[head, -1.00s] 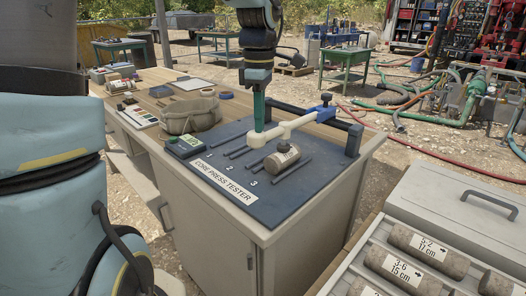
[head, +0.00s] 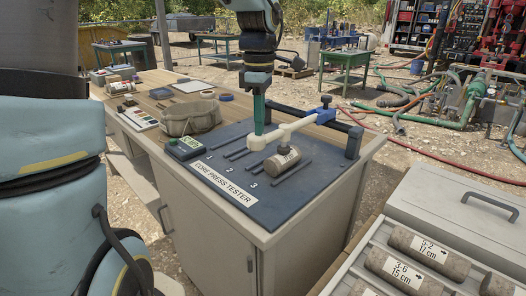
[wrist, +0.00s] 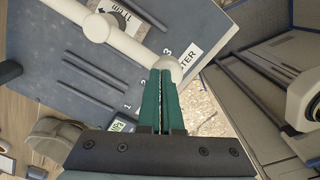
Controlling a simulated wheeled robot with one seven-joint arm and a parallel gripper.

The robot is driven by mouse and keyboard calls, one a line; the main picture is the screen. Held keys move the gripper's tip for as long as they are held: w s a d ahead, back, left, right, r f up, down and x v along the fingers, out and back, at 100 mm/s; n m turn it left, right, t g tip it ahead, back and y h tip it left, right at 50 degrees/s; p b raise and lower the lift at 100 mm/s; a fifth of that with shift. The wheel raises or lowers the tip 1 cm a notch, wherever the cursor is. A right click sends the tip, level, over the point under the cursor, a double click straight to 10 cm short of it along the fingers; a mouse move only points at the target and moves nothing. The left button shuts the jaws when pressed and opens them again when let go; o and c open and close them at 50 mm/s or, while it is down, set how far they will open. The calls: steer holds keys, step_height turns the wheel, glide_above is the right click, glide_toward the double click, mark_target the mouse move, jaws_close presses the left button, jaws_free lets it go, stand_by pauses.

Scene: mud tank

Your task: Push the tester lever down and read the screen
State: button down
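The core press tester (head: 236,192) is a dark blue plate on the bench with numbered slots 1, 2 and 3. Its cream lever (head: 290,129) runs from a blue pivot (head: 326,99) at the back to a round knob at the front. A grey-brown core (head: 283,160) with a white label lies under the lever, near slot 3. My gripper (head: 259,132) points down with its green fingertips at the knob. In the wrist view the fingers (wrist: 163,75) are together, their tips over the knob (wrist: 171,69). The small green screen (head: 188,143) is too small to read.
A cloth bag (head: 190,117) and a card (head: 139,119) lie left of the tester. A core box (head: 423,262) with labelled cores stands front right. Hoses (head: 425,120) cover the ground behind.

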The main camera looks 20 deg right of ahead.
step_height(320, 180, up, 13)
steer(key=d+p, duration=0.1)
steer(key=p, duration=0.9)
steer(key=shift+w+p, duration=0.25)
steer(key=shift+p, duration=0.1)
